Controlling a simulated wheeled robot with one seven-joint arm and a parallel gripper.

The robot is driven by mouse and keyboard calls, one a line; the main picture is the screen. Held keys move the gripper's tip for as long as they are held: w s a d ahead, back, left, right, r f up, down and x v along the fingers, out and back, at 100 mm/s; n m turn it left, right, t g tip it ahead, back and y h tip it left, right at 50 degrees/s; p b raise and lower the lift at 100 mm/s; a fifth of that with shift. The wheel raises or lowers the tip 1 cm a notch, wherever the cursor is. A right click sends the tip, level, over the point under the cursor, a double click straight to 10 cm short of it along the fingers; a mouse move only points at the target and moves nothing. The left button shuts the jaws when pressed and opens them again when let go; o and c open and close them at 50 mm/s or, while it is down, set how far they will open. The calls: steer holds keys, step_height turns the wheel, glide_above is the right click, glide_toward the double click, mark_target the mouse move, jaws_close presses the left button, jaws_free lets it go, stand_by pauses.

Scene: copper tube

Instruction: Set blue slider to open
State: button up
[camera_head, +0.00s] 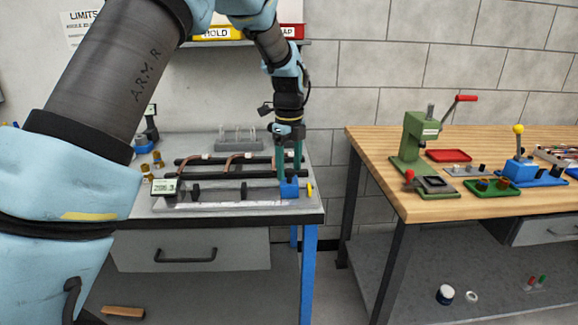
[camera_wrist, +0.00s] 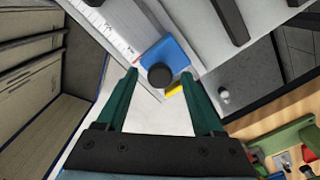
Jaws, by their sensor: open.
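The blue slider (camera_head: 289,187) sits at the right end of a grey rail fixture on the left table. In the wrist view the blue slider (camera_wrist: 167,58) has a round black knob (camera_wrist: 159,75) on it, with a yellow part (camera_wrist: 174,90) beside it. My gripper (camera_head: 289,172) points down over the slider, its green fingers on either side of it in the head view. In the wrist view my gripper (camera_wrist: 166,78) is open, with the knob between the fingertips and no contact visible. How far the tips are above the slider is hard to tell.
A ruler scale (camera_wrist: 108,32) runs along the fixture. A small display (camera_head: 164,187) stands at its left end, and dark rods (camera_head: 222,160) lie behind. A wooden table (camera_head: 400,200) on the right holds a green press (camera_head: 418,140) and other devices, across a gap.

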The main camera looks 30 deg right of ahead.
mark_target(289, 170)
step_height(289, 170, up, 11)
steer(key=b, duration=0.2)
stand_by(0.4)
steer(key=shift+f, duration=0.1)
steer(key=w+a+f+n, duration=0.2)
steer(key=a+f+n, duration=0.1)
steer(key=a+n, duration=0.55)
steer(key=w+a+f+n, duration=0.15)
steer(key=a+n, duration=0.45)
steer(key=a, duration=0.6)
steer(key=s+a+f+n, duration=0.2)
steer(key=s+a+n, duration=0.2)
steer(key=a+n, duration=0.1)
steer(key=s+a+f+n+t, duration=0.1)
steer(key=s+a+f+n, duration=0.2)
steer(key=a+n, duration=0.3)
steer(key=s+a+f+n, duration=0.2)
steer(key=s+a+n, duration=0.2)
steer(key=a, duration=0.5)
steer(key=shift+s+f+n+t, duration=0.3)
steer(key=shift+s+f+n, duration=0.05)
steer(key=shift+n, duration=0.4)
steer(key=shift+o, duration=0.3)
